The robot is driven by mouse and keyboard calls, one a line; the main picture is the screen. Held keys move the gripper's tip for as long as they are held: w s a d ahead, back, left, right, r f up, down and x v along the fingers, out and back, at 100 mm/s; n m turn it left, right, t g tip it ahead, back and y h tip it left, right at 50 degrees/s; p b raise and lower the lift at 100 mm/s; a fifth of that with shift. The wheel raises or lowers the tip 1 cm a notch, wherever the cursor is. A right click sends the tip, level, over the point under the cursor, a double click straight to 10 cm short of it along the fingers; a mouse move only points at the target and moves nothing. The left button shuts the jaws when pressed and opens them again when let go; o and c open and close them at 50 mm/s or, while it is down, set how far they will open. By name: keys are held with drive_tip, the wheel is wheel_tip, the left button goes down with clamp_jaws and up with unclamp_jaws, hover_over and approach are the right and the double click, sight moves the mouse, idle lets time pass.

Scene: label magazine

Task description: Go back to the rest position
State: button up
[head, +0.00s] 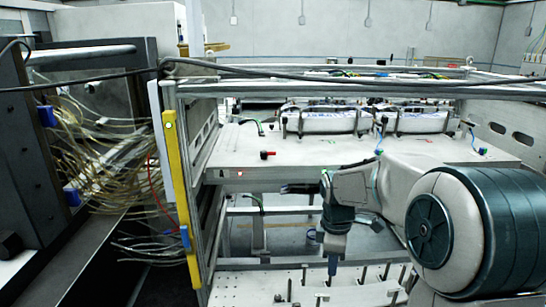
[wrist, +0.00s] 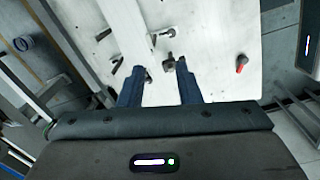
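My gripper (head: 332,266) hangs from my arm, which reaches in from the right in the head view. It points down in front of the machine frame, above a lower white plate with holes (head: 250,285). In the wrist view, the two blue fingers of my gripper (wrist: 160,78) stand apart with nothing held between them. Beyond the fingertips lies a white panel (wrist: 205,30) with small black fittings (wrist: 168,64) and a red-handled fitting (wrist: 241,63).
The white upper deck (head: 225,150) carries two label holders (head: 320,121) (head: 421,121) with white stacks. A red knob (head: 267,154) sticks up near its front. A yellow upright (head: 180,195) and loose cables (head: 100,165) stand at the left. Upright pins (head: 363,275) rise from the lower plate.

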drive_tip(key=s+a+r+m+t, duration=0.1)
drive_tip(key=s+m, duration=0.6)
drive_tip(key=s, duration=0.3)
drive_tip(key=s+r+m+t, duration=0.1)
drive_tip(key=s+r+m, duration=0.1)
drive_tip(key=s+m, duration=0.5)
drive_tip(key=s, duration=0.4)
drive_tip(key=shift+a+r+m+t, duration=0.15)
drive_tip(key=shift+a+m+t, duration=0.15)
drive_tip(key=shift+a+t, duration=0.1)
